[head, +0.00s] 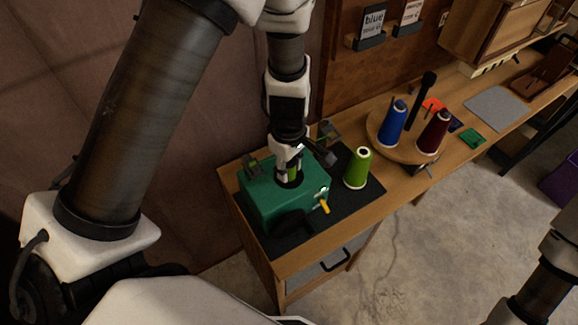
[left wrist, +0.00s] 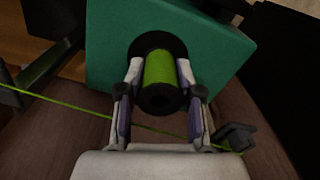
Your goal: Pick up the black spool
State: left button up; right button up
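The black spool (left wrist: 160,97), wound with green thread, sits end-on at the dark round seat of a green machine (left wrist: 108,38). In the head view, the green machine (head: 262,199) stands on a dark mat, and its spool is partly hidden by my left gripper (head: 290,172). In the left wrist view, my left gripper (left wrist: 160,72) has one finger on each side of the spool, both tips against the green winding near the seat. The spool is still at the machine. My right gripper is out of view; only part of that arm shows at the lower right.
A green thread cone (head: 358,168) stands just right of the machine. Blue (head: 392,124) and dark red (head: 433,132) cones stand on a round wooden stand (head: 412,148). A thin green strand (left wrist: 60,101) crosses below the spool. A grey pad (head: 496,108) lies farther along the bench.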

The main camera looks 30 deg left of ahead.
pick_arm(q)
jog(key=shift+w+a+f, duration=0.1)
jog(key=shift+w+f, duration=0.05)
jog(key=shift+w, duration=0.1)
jog(key=shift+c, duration=0.4)
notch_tip(320, 180, up, 10)
jog(key=shift+r, duration=0.1)
dwell(0.6)
